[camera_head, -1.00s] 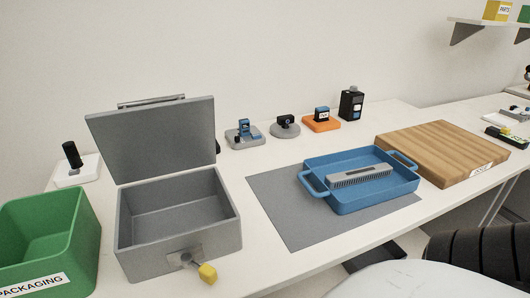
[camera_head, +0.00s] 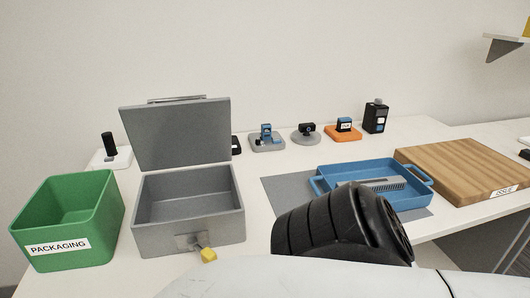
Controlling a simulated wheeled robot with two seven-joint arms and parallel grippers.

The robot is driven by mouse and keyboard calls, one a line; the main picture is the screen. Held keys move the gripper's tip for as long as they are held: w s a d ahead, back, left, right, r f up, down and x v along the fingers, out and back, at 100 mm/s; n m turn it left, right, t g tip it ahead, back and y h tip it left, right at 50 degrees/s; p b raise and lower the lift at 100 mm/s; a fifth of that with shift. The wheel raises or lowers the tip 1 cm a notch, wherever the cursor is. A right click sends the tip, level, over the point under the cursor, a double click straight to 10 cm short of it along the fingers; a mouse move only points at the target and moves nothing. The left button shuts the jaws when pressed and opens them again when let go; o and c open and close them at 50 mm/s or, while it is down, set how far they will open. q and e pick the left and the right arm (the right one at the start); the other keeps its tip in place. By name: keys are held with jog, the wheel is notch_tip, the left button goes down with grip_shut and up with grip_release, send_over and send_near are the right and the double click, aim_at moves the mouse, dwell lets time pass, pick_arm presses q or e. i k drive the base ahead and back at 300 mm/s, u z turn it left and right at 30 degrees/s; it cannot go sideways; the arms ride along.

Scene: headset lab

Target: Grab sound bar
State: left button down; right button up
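A grey ribbed bar, which looks like the sound bar (camera_head: 386,184), lies in a blue two-handled tray (camera_head: 345,172) right of the middle.
An open grey case (camera_head: 165,240) with a yellow-tipped latch (camera_head: 208,255) stands left of the mat. A green packaging bin (camera_head: 98,235) is at far left. A wooden board (camera_head: 455,170) lies right of the tray. Several small devices, including an orange-based one (camera_head: 343,134), line the back.

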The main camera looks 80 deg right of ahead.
aim_at(389, 183)
jog(key=k, duration=1.1)
jog(key=z, duration=0.3)
